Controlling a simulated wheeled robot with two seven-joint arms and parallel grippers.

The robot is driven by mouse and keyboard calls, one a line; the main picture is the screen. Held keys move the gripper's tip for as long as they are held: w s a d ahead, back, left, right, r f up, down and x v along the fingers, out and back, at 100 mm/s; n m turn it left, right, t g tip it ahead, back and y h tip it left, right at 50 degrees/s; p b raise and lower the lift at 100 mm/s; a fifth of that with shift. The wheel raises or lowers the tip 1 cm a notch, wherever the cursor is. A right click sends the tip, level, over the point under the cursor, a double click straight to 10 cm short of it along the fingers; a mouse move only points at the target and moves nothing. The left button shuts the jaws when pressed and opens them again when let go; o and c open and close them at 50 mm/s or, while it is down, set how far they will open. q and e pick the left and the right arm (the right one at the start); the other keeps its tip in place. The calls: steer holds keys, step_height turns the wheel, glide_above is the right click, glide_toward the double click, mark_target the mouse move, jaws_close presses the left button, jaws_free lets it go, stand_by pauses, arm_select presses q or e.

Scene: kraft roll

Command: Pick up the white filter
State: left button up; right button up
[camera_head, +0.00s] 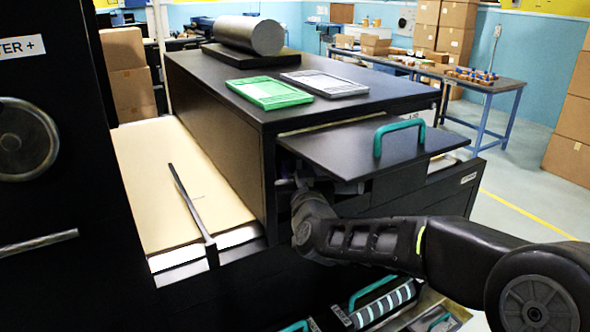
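I cannot make out a white filter for certain. A small pale patch with dark lettering shows behind the black hinged panel (365,153), near its right end. The panel has a teal handle (398,134) and stands out from the front of the black cabinet (200,100). My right arm comes in from the right, and my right gripper (300,184) is at the dark opening below the panel's left part. Its fingers are mostly in shadow, so I cannot tell whether they are open or hold anything. My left gripper is out of view.
A green tray (268,93), a grey tray (324,83) and a grey cylinder (249,35) lie on the cabinet top. Cream kraft sheet (170,185) lies left of the cabinet, crossed by a black bar (190,205). More teal handles (372,292) show below my arm.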

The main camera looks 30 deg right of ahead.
steer(key=shift+s, duration=0.1)
steer(key=b+v, duration=0.1)
steer(key=v, duration=0.6)
steer(key=shift+s+a, duration=0.2)
steer(key=shift+s, duration=0.1)
steer(key=d+r+m+b, duration=0.1)
steer(key=d+m+b, duration=0.1)
steer(key=m+b, duration=0.2)
steer(key=d+m+y+b, duration=0.1)
steer(key=d+m+b, duration=0.1)
steer(key=m+b, duration=0.3)
steer(key=d+r+m+y+b, duration=0.1)
steer(key=d+m+b, duration=0.1)
steer(key=m+b, duration=0.3)
steer(key=shift+s+r+m+t, duration=0.15)
steer(key=shift+m, duration=0.5)
steer(key=shift+s+r+m+t, duration=0.15)
steer(key=shift+s+m, duration=0.05)
steer(key=shift+m, duration=0.45)
